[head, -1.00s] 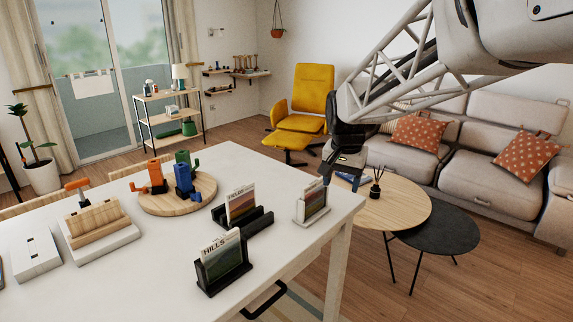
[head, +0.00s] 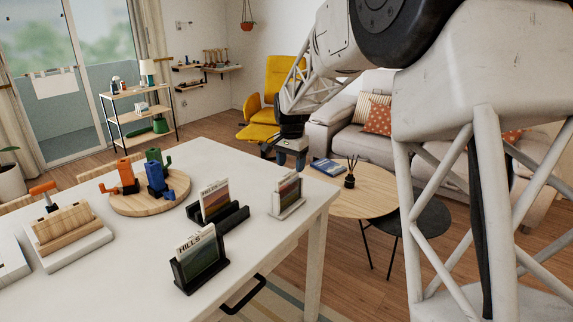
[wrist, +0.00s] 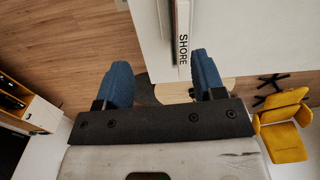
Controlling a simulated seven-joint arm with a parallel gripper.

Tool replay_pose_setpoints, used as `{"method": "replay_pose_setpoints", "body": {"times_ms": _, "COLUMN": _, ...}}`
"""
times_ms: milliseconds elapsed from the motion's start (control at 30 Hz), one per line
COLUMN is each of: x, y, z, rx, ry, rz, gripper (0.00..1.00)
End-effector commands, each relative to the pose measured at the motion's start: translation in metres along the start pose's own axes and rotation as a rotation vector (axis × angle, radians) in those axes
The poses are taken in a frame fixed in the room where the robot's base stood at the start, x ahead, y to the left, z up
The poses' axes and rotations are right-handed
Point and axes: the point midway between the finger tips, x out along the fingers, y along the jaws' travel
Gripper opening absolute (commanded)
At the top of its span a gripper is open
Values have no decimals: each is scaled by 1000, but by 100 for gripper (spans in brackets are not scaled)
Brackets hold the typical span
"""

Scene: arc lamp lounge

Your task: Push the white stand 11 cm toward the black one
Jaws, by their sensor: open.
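The white stand (head: 289,209) holds a picture card and stands upright near the table's right edge. A black stand (head: 229,222) with a card that seems to read FIELDS is left of it, with a gap between. A second black stand (head: 187,286), with a HILLS card, is nearer the front. My gripper (head: 291,158) appears just behind the white stand in the head view, apart from it. In the wrist view my gripper (wrist: 162,60) is open, with two blue fingers and nothing between them. The SHORE card (wrist: 183,42) shows ahead near the right finger; its stand shows only in part.
The white table (head: 120,272) also bears a round wooden board (head: 130,206) with coloured pieces and a wooden block on a white base (head: 65,232) at left. A round wooden side table (head: 350,200), with a reed diffuser and a book, is beyond the right edge.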

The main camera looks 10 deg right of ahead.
Motion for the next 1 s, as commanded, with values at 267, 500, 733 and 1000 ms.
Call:
{"method": "replay_pose_setpoints", "body": {"times_ms": 267, "x": 21, "y": -25, "z": -19, "rx": 46, "ry": -11, "rz": 11, "gripper": 63}}
{"method": "replay_pose_setpoints", "body": {"times_ms": 500, "x": 24, "y": -30, "z": -23, "rx": 58, "ry": -12, "rz": 12, "gripper": 63}}
{"method": "replay_pose_setpoints", "body": {"times_ms": 733, "x": 25, "y": -30, "z": -22, "rx": 58, "ry": -12, "rz": 12, "gripper": 63}}
{"method": "replay_pose_setpoints", "body": {"times_ms": 1000, "x": 31, "y": -30, "z": -22, "rx": 57, "ry": -13, "rz": 12, "gripper": 63}}
